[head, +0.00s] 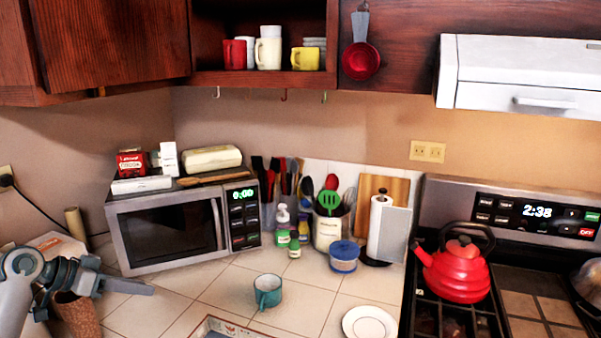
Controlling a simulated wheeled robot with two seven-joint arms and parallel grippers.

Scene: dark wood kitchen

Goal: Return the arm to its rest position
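My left gripper (118,285) is at the lower left of the head view, with its arm coming in from the left edge. Its dark grey fingers point to the right, in front of the microwave (165,231). I see nothing held in them, but the angle does not show whether they are apart. A brown tapered object (77,318) shows just below the gripper; I cannot tell whether they touch. My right gripper is not in view.
A teal mug (268,291) stands on the tiled counter, with a white plate (369,326) to its right. A blue-lidded tub (344,257) and utensil crocks stand behind. A red kettle (458,272) sits on the stove. The counter between gripper and mug is clear.

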